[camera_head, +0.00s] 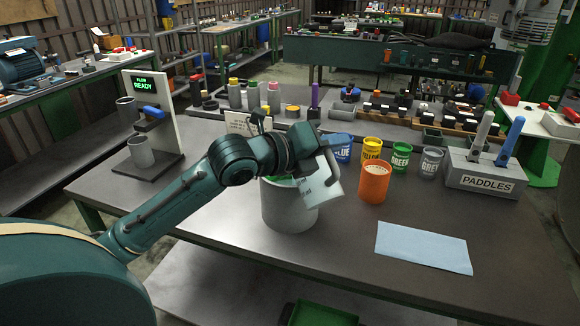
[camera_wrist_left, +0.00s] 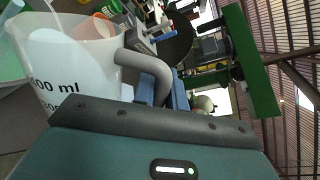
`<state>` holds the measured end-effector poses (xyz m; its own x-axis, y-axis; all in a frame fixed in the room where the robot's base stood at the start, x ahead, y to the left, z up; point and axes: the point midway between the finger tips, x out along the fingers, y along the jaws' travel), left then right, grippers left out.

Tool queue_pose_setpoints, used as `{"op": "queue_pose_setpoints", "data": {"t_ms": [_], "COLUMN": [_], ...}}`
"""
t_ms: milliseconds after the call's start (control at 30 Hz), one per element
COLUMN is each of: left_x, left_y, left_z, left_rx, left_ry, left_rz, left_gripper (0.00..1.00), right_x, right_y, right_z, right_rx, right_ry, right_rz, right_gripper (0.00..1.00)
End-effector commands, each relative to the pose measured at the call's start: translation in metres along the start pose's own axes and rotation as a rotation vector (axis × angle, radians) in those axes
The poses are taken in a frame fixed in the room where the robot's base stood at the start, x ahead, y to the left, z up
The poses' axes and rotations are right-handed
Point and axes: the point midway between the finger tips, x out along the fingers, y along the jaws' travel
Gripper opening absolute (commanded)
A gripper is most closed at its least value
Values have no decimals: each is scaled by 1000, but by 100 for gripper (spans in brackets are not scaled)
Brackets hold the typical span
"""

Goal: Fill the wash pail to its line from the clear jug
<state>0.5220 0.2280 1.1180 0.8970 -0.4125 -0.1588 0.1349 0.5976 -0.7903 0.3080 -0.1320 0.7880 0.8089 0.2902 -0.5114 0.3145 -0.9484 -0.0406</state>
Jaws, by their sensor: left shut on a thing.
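My left gripper (camera_head: 312,152) is shut on the clear jug (camera_head: 322,184), which is whitish, see-through and printed with volume marks. The jug is tilted, over the right side of the open top of a large grey pail (camera_head: 288,210) on the bench. A strip of green shows inside the pail's rim; I cannot tell its level or see a fill line. In the left wrist view the jug (camera_wrist_left: 75,65) shows its "ml" print and its grey handle (camera_wrist_left: 150,68). My right gripper is not in view.
An orange cup (camera_head: 373,184) stands right of the pail, with several labelled paint cans (camera_head: 401,158) behind. A grey PADDLES box (camera_head: 483,175) stands at the right. A blue cloth (camera_head: 424,247) lies in front. A dispenser stand (camera_head: 150,120) with a READY display is at the left.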

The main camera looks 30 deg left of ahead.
Motion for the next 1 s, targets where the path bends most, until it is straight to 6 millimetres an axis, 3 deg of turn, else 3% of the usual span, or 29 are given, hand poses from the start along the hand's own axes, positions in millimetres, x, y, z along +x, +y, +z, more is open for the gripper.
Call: {"op": "queue_pose_setpoints", "data": {"t_ms": [1000], "left_x": [0], "left_y": [1], "left_z": [4], "left_rx": [-45], "left_ry": [7], "left_rz": [-3], "left_gripper": [0], "right_x": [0], "right_y": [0], "right_z": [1], "right_rx": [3], "right_ry": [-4], "right_rz": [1], "right_gripper": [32]}}
